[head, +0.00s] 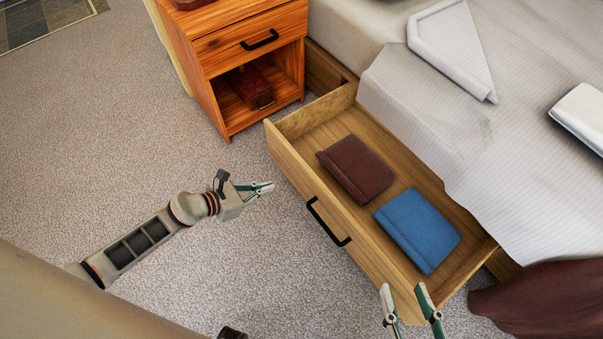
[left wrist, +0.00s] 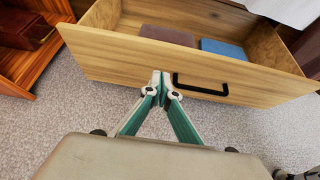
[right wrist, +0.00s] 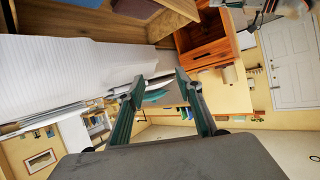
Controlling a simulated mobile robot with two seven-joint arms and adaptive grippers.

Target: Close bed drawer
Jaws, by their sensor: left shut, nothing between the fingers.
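The bed drawer (head: 290,160) is pulled out from under the bed, with a wooden front and a black handle (head: 328,222). A dark red book (head: 355,168) and a blue book (head: 417,230) lie inside it. My left gripper (head: 268,187) is shut and empty, in front of the drawer front, left of the handle. In the left wrist view its tips (left wrist: 160,86) appear at or close to the drawer front (left wrist: 110,68); contact cannot be told. My right gripper (head: 408,292) is open and empty by the drawer's near right corner.
A wooden nightstand (head: 222,100) with its own drawer and an open shelf stands beside the bed drawer's far end. The bed (head: 440,115) overhangs the drawer's back. A dark red cloth (head: 540,305) hangs at the lower right. Carpet (head: 110,150) is clear on the left.

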